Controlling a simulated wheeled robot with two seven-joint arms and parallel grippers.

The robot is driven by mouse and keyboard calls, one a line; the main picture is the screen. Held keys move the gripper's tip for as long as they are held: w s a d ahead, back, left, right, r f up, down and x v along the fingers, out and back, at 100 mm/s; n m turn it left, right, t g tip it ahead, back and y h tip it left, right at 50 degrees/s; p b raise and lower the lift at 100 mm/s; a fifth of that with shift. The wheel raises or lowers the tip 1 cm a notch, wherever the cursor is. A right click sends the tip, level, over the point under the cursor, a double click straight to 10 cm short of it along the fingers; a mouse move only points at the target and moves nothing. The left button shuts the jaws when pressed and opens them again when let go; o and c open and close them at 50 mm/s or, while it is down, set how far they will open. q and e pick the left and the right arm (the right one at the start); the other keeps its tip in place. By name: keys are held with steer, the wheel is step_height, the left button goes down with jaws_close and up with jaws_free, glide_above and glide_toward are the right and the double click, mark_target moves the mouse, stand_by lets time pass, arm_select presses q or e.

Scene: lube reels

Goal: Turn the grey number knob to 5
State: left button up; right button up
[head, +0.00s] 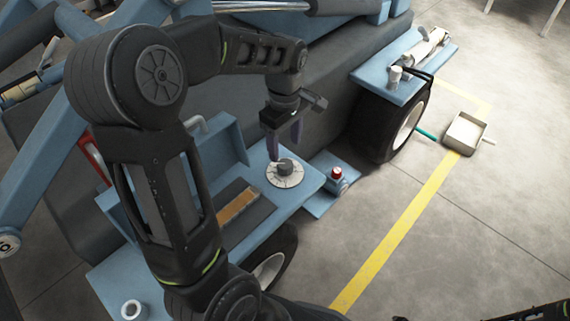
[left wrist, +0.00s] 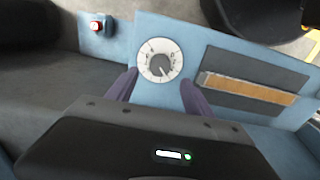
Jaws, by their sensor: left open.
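The grey knob (head: 286,166) stands on a round white dial plate (head: 273,178) near the corner of a blue panel (head: 310,178). In the left wrist view the knob (left wrist: 160,66) is at the centre of the white dial (left wrist: 146,70), whose marks are too small to read. A dark pointer line on the knob runs toward the lower right there. My left gripper (head: 285,148) points down at the knob from just above. Its two purple fingers (left wrist: 160,92) are apart, one on each side of the dial in the wrist view, with nothing between them. Whether they touch the knob I cannot tell.
A red button (head: 337,173) sits on a low blue ledge right of the dial. A slot with an orange-brown strip (head: 238,204) lies left of the dial. A black wheel (head: 385,125), a dustpan (head: 465,132) and open floor with a yellow line lie to the right.

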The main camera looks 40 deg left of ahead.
mark_target(285, 163)
arm_select(q)
steer(key=shift+f+b, duration=1.3)
steer(key=shift+f, duration=2.7)
jaws_close()
